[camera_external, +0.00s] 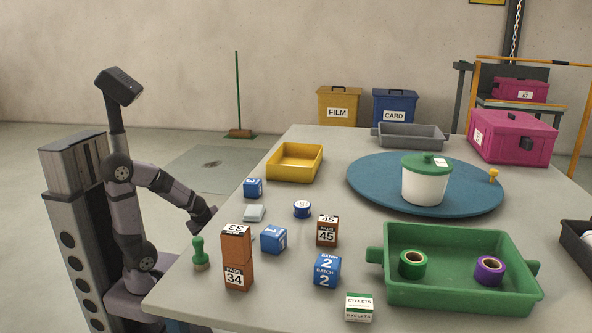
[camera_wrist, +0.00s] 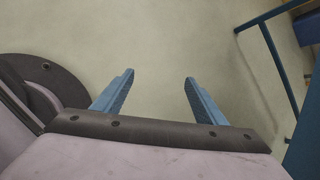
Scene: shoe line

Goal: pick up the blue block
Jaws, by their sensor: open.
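Several blue blocks stand on the grey table. I cannot tell which one the task means. My gripper is open and empty in the wrist view (camera_wrist: 158,77), its two blue fingers apart over bare floor. In the external view my arm's end is just off the table's left edge, with the fingers not clearly visible. No block shows in the wrist view.
Blue table frame (camera_wrist: 268,73) is at right.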

